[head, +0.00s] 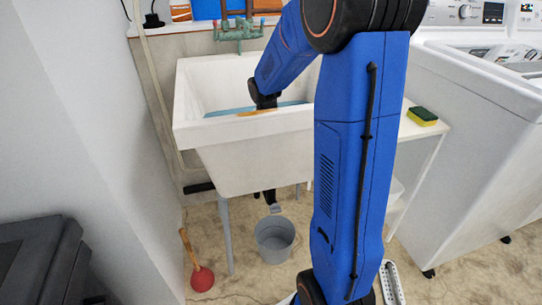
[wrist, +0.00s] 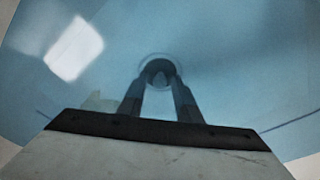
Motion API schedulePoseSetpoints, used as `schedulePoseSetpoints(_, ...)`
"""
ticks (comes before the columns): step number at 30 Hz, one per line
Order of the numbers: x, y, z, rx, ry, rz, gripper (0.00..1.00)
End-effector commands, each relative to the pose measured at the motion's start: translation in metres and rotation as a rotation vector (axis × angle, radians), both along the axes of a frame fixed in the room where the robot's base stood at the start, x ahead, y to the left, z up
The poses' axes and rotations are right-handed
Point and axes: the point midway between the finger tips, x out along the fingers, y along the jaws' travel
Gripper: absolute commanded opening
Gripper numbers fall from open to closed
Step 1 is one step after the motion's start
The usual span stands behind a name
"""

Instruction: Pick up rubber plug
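The white utility sink (head: 255,150) holds blue water (head: 225,112). My arm reaches down into it, and the front wall hides my fingertips in the head view. In the wrist view, my gripper (wrist: 159,88) points down at the sink bottom with its two dark fingers apart. A dark round thing, which looks like the rubber plug (wrist: 158,67), sits just past the fingertips, with a pale ring around it. I cannot tell whether the fingers touch it. The plug does not show in the head view.
A green tap (head: 238,32) stands behind the sink. A yellow and green sponge (head: 422,116) lies on a white shelf at the right. A grey bucket (head: 275,240) and a red plunger (head: 202,279) stand on the floor. White washing machines (head: 470,110) stand at the right.

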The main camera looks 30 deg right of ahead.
Motion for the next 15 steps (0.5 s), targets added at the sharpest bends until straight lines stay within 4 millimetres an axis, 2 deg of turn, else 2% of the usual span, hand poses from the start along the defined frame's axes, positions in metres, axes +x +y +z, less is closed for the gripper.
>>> schedulePoseSetpoints(9,0.0002,-0.0006,-0.0045,0.000,-0.001,0.000,0.31)
schedulePoseSetpoints(13,0.0002,-0.0006,-0.0044,0.000,-0.001,0.000,0.00)
schedulePoseSetpoints(15,0.0002,-0.0006,-0.0044,0.001,-0.001,-0.001,0.00)
